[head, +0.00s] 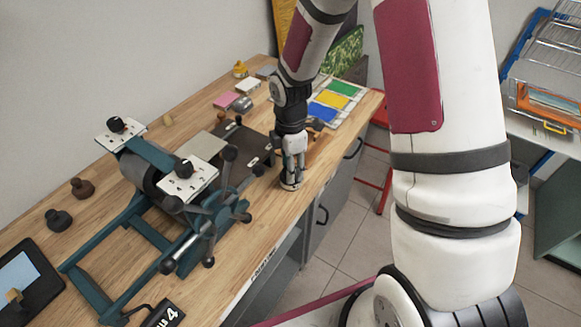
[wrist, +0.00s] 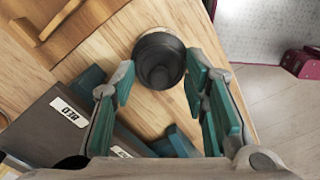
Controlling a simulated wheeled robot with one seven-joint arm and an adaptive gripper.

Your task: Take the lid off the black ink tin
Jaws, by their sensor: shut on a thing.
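The round black lid (wrist: 158,58) of the ink tin, with a raised knob in its middle, sits between the fingers of my gripper (wrist: 159,80) in the wrist view. The teal finger pads are at its left and right sides, and my gripper is shut on it.
A teal press (head: 150,215) with dark handles stands left of my gripper. A dark labelled box (wrist: 55,125) lies close by. A tray with blue, yellow and green cards (head: 328,98) lies behind. The wooden table (head: 285,215) ends just right of the tin.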

